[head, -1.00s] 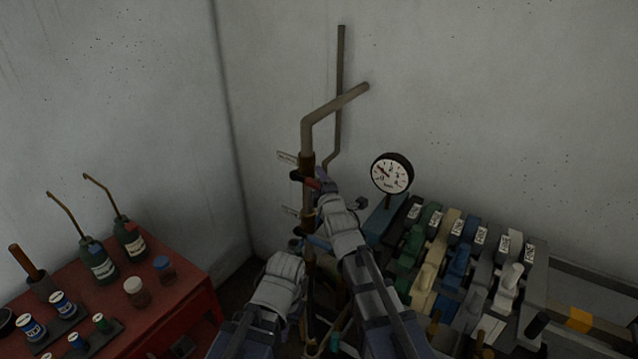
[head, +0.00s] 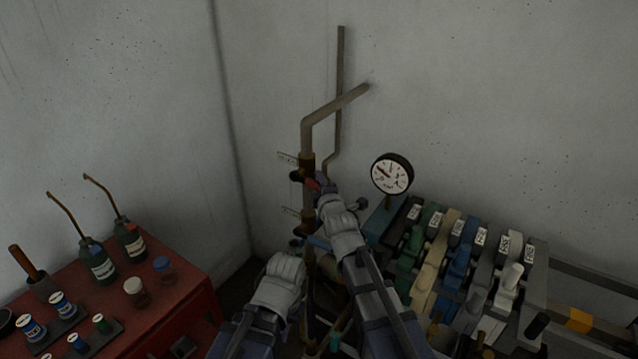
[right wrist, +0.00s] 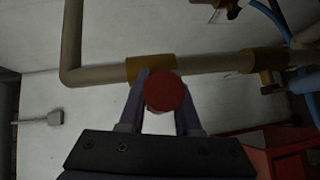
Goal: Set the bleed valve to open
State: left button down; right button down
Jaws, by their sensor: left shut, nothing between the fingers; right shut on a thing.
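A grey-brown vertical pipe (head: 306,138) by the wall carries an upper brass fitting (head: 307,163) with a red handle (head: 312,185). My right gripper (head: 320,183) is shut on this handle. In the right wrist view, the handle's round red end (right wrist: 165,92) sits between the two fingers of the right gripper (right wrist: 162,98), in front of the brass fitting (right wrist: 150,68). My left gripper (head: 304,243) is shut and empty, lower down beside the pipe; its fingertips are partly hidden. Small tags by the pipe, such as the upper one (head: 286,157), are too small to read.
A pressure gauge (head: 391,174) stands right of the pipe. A bank of coloured levers (head: 455,270) fills the lower right. A red cabinet (head: 190,305) with bottles and jars is at lower left. A second brass fitting (right wrist: 263,62) lies along the pipe.

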dwell(0.8)
jog(key=shift+w+a+r+n+g+h+p, duration=0.15)
jog(key=shift+r+n+g+h+p, duration=0.45)
jog(key=shift+p, duration=1.5)
jog(key=shift+w+a+r+n+g+h+p, duration=0.1)
jog(key=shift+a+r+n+g+h+p, duration=0.45)
jog(key=shift+p, duration=1.6)
jog(key=shift+w+d+r+n+g+h+p, duration=0.1)
jog(key=shift+d+r+n+g+h+p, duration=0.15)
jog(key=shift+r+n+g+p, duration=1.25)
jog(key=shift+f+m+t+p, duration=0.35)
jog(key=shift+f+m+p, duration=0.2)
jog(key=shift+m, duration=0.3)
jog(key=c, duration=0.6)
grip_release()
jog(key=shift+s+r, duration=0.1)
jog(key=shift+s, duration=0.05)
